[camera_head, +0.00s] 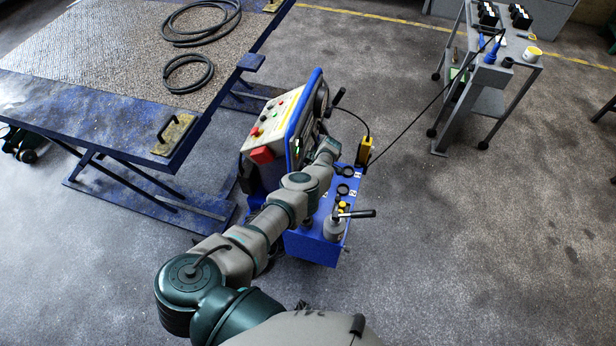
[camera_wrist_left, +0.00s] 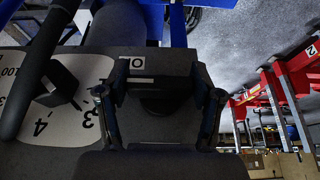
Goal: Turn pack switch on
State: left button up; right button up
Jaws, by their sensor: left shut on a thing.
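In the wrist view a black switch (camera_wrist_left: 165,80), which I take to be the pack switch, sits beneath a small white label marked "O" (camera_wrist_left: 137,62). The two fingers of my left gripper (camera_wrist_left: 160,100) lie on either side of it, and the gripper is shut on it. In the head view my left arm reaches to the blue-framed machine (camera_head: 290,115), and the gripper end (camera_head: 327,150) is at its far side. The switch is hidden there by the machine and my arm. My right gripper is not in view.
A white dial (camera_wrist_left: 75,95) with a black knob is left of the switch. The machine has a sloped button panel (camera_head: 275,115) and a blue base (camera_head: 315,245) with a black lever. A blue lift table (camera_head: 95,115) stands left, a grey trolley (camera_head: 490,75) at back right. Floor at right is clear.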

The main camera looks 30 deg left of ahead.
pick_arm(q)
jog(key=shift+a+r, duration=0.1)
jog(key=shift+a, duration=0.15)
jog(key=o, duration=1.2)
jog(key=shift+w, duration=0.1)
jog(key=shift+c, duration=0.2)
jog(key=shift+f, duration=0.2)
jog(key=shift+w+d+r, duration=0.1)
jog(key=shift+d+r, duration=0.1)
jog(key=shift+r, duration=0.25)
jog(key=v, duration=1.1)
jog(key=shift+a, duration=0.1)
